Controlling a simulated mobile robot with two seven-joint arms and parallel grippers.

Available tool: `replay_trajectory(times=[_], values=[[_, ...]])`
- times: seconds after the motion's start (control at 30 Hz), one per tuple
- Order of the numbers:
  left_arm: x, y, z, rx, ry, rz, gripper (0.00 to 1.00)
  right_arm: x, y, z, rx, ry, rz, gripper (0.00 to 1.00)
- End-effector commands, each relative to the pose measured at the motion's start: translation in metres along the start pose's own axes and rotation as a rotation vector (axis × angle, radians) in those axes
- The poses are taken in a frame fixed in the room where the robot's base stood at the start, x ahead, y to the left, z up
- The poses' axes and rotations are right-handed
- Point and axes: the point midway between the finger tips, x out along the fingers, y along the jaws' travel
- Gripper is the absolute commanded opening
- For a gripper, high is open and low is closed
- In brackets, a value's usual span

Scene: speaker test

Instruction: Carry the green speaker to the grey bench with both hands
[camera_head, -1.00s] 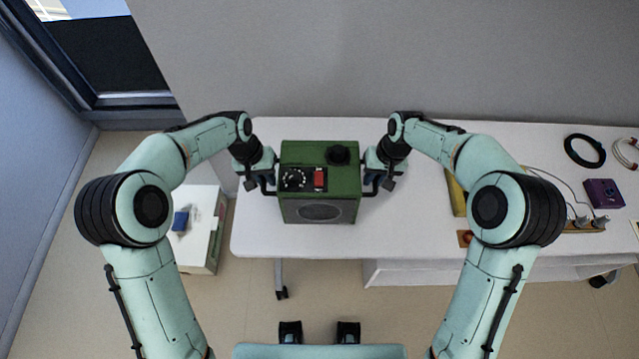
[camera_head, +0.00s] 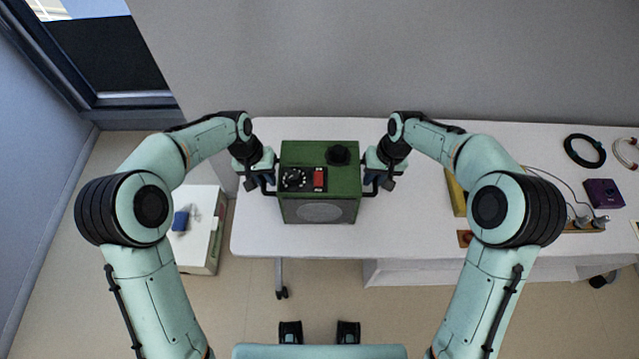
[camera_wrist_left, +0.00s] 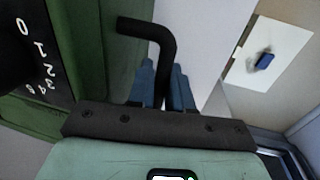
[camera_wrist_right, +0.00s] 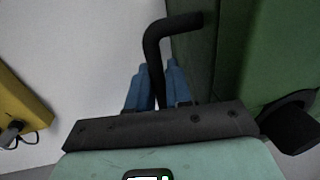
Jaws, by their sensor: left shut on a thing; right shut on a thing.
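The green speaker (camera_head: 320,207) is upright over the near part of a pale table (camera_head: 258,232). Its top has a dial, a red switch and a black knob, and a round grille is on its front. My left gripper (camera_head: 266,180) is shut on the black handle (camera_wrist_left: 150,30) on the speaker's left side. My right gripper (camera_head: 374,180) is shut on the black handle (camera_wrist_right: 172,28) on its right side. I cannot tell whether the speaker's underside touches the table. I see no other surface that is clearly a grey bench.
A low white cabinet (camera_head: 205,255) with a blue item (camera_head: 181,220) on top stands left of the table. On the right are a yellow object (camera_head: 455,195), a black cable coil (camera_head: 584,151), a purple box (camera_head: 604,193) and a plugged power strip. A wall closes the back.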

Motion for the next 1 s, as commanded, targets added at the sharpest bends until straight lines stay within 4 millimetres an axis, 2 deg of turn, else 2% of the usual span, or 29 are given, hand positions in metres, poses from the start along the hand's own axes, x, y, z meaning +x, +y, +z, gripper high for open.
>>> replay_trajectory(times=[0.37,0.8,1.0], values=[[-0.013,0.002,-0.006,0.001,0.012,0.001,0.0,-0.013,-0.003,-0.005,-0.001,0.011,-0.001,0.0],[-0.077,0.013,-0.036,0.01,0.061,-0.001,0.0,-0.076,-0.014,-0.036,-0.011,0.06,-0.001,0.0],[-0.089,0.015,-0.043,0.013,0.072,-0.001,0.0,-0.089,-0.016,-0.043,-0.013,0.072,-0.001,0.0]])
